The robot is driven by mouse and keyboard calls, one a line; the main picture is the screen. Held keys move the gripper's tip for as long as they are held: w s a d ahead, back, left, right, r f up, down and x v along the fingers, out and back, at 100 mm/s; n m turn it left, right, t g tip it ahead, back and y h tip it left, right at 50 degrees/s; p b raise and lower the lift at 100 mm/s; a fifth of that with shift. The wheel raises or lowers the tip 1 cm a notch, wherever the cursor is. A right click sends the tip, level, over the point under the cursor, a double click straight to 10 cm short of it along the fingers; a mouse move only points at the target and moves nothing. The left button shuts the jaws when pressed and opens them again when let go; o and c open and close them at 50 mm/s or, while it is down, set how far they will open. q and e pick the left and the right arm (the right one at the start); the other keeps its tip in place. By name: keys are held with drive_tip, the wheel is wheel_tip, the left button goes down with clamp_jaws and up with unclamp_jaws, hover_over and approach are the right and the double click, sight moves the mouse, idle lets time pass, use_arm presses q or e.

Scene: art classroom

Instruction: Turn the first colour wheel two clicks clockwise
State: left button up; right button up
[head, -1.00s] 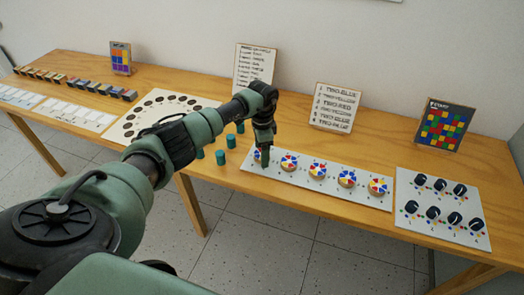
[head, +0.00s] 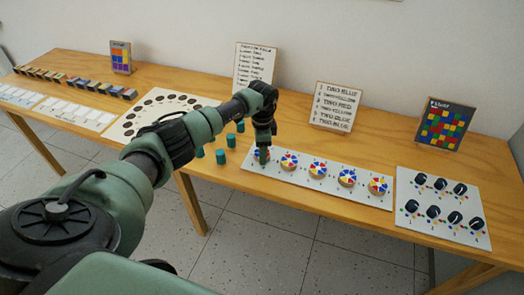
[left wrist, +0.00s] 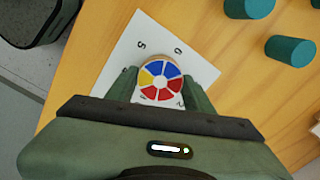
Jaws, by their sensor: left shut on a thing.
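The first colour wheel (head: 256,156) is at the left end of a white board (head: 330,187) with a row of several wheels. My left gripper (head: 263,153) points down over it and hides part of it. In the left wrist view the wheel (left wrist: 160,80) shows red, blue, yellow and white sectors. The two green fingers of my left gripper (left wrist: 160,90) stand on either side of it, shut on its rim. The wheel still sits on the board. My right gripper is not in view.
Several teal cylinders (head: 221,157) stand left of the board, close to my left gripper. A card of written lines (head: 337,106) leans at the back. A panel with dark knobs (head: 444,208) lies to the right. Bare wood lies behind the wheel board.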

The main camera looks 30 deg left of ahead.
use_arm(q)
drive_tip(key=m, duration=0.5)
drive_tip(key=shift+b, duration=0.4)
drive_tip(key=m+b, duration=0.1)
drive_tip(key=m, duration=0.4)
drive_tip(key=shift+m, duration=0.4)
drive_tip(key=m+b, duration=0.2)
drive_tip(key=m, duration=0.4)
drive_tip(key=m+b, duration=0.2)
drive_tip(key=m, duration=0.3)
drive_tip(key=shift+m, duration=0.4)
drive_tip(key=o, duration=1.4)
